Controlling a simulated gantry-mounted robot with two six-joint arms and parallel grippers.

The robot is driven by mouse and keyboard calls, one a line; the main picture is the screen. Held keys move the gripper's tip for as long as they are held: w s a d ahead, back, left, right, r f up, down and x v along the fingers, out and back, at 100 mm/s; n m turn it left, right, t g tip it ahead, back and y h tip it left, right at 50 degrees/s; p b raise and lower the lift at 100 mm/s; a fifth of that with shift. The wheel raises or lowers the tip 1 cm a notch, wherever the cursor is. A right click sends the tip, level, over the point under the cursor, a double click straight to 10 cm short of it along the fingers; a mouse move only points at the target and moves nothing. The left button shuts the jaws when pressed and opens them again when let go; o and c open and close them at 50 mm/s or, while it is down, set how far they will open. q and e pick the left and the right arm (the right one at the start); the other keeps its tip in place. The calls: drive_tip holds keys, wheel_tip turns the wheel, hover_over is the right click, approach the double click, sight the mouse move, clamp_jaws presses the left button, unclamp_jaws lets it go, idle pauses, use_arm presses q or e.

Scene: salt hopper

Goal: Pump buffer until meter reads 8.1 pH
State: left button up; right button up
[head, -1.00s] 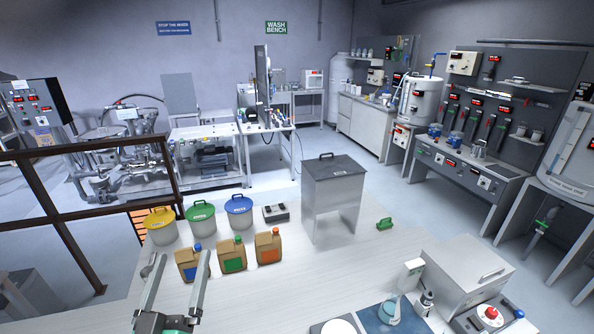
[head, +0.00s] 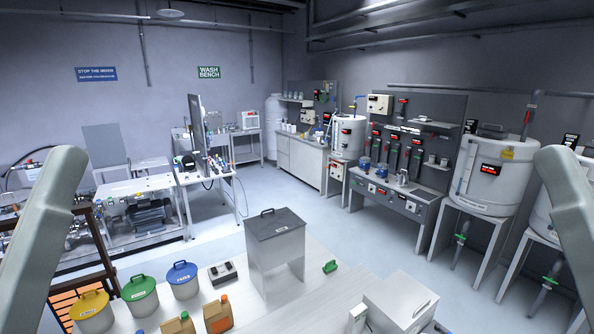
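Several red-lit displays show, and I cannot tell which is the pH meter or read a pH value on any. A white tank (head: 490,195) on a stand at right carries a red-lit display (head: 491,170). A smaller white tank (head: 347,140) stands farther back. A grey dosing bench (head: 385,192) between them has a dark back panel with several tall units with red displays (head: 390,155). I cannot identify a buffer pump. Large pale parts of my two arms stand at the left and right edges. Neither gripper is in view.
A white table in front holds a lidded metal hopper (head: 275,255), yellow (head: 92,312), green (head: 140,297) and blue (head: 183,281) lidded buckets, brown jugs (head: 217,315) and a metal box (head: 400,303). Open floor (head: 340,235) lies beyond the table. A brown railing (head: 105,250) is at left.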

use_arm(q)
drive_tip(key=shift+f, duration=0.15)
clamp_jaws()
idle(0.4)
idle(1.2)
